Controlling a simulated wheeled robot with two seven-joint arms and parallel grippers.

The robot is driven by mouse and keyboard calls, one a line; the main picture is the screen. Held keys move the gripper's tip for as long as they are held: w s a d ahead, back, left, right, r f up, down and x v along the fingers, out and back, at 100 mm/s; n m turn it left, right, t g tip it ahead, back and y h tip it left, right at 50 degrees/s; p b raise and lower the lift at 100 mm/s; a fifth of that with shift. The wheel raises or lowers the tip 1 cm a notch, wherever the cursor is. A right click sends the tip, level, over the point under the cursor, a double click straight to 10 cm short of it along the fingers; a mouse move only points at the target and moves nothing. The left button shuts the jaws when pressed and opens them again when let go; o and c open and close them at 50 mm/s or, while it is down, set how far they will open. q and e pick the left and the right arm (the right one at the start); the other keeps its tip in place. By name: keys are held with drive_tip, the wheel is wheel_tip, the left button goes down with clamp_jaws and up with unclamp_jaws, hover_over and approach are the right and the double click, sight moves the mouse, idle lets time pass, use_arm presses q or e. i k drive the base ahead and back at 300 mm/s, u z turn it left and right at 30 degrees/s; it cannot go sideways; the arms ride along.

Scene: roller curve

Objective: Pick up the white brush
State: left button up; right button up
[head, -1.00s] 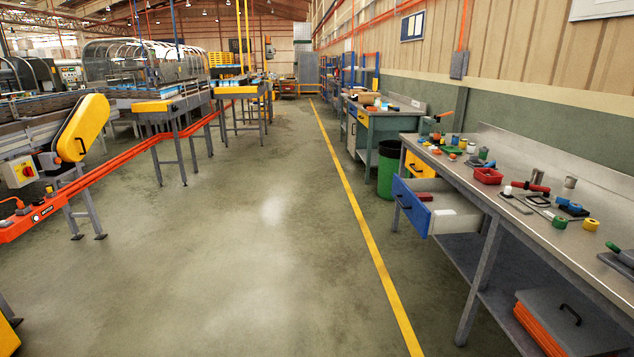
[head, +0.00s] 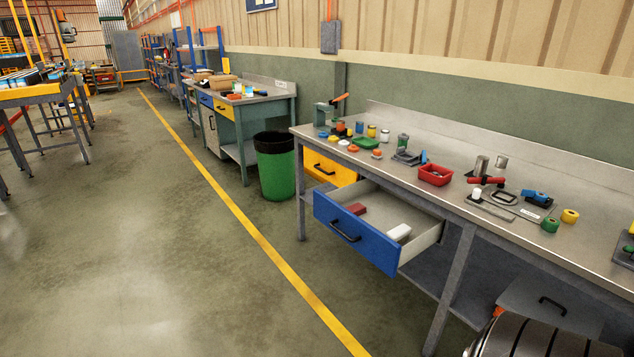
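A small white block-like item (head: 398,233) lies in the open blue drawer (head: 350,236) under the near workbench. It could be the white brush, but I see no bristles at this distance. A dark red block (head: 355,209) lies in the same drawer, behind and to the left of the white item. Neither of my grippers shows in the head view.
The near workbench (head: 470,172) carries a red tray (head: 435,175) and several small tools and jars. The blue drawer juts into the aisle. A green bin (head: 276,168) stands left of it. The floor (head: 130,260) to the left is clear.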

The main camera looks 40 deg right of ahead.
sight(399, 234)
drive_tip(key=z, duration=0.4)
drive_tip(key=i, duration=1.25)
drive_tip(key=z, duration=1.75)
drive_tip(key=i, duration=0.9)
drive_tip(key=z, duration=0.9)
